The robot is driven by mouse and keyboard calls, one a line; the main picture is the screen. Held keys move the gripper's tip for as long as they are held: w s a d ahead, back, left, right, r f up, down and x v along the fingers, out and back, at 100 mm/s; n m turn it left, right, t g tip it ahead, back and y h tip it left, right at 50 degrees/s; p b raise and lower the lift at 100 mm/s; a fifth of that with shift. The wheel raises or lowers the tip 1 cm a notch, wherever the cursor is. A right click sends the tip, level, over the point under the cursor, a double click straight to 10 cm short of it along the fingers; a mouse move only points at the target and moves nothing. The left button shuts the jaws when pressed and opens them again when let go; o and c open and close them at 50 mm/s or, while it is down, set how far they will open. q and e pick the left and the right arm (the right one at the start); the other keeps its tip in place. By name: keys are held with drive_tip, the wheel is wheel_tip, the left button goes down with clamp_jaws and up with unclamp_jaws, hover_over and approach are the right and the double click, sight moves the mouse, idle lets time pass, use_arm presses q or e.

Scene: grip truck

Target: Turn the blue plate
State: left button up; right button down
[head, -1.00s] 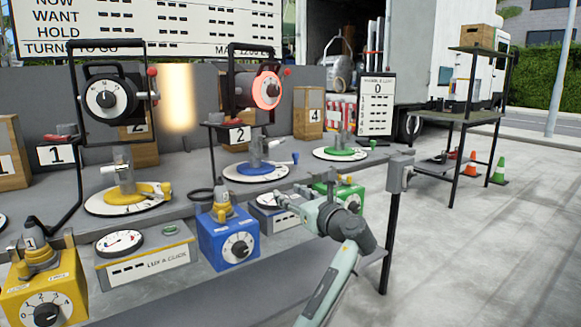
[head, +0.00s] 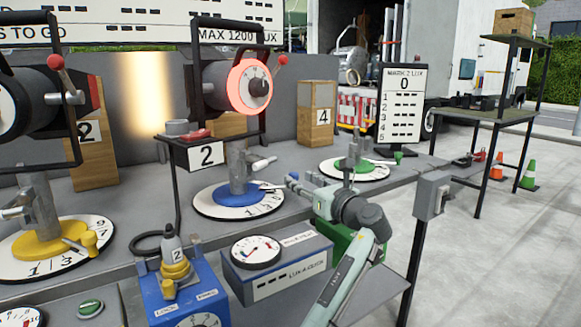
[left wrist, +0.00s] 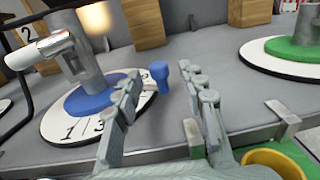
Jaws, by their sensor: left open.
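The blue plate (head: 238,197) lies on a white numbered dial on the grey bench, with a grey post rising from its middle. In the left wrist view the blue plate (left wrist: 95,97) is at left. Its blue knob (left wrist: 158,72) stands at the plate's right side, beyond and between my fingertips. My left gripper (left wrist: 163,88) is open and empty, its fingers spread toward the knob; I cannot see contact. In the head view my left gripper (head: 287,190) is at the right edge of the blue plate's dial. My right gripper is not in view.
A green plate (head: 354,165) is to the right and a yellow plate (head: 45,240) to the left. A lamp (head: 237,85) hangs above the blue plate. A blue box (head: 185,295) and a grey meter box (head: 290,275) stand in front, below.

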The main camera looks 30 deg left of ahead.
use_arm(q)
drive_tip(key=x, duration=0.7)
drive_tip(key=shift+a, duration=0.35)
clamp_jaws()
drive_tip(key=shift+w, duration=0.1)
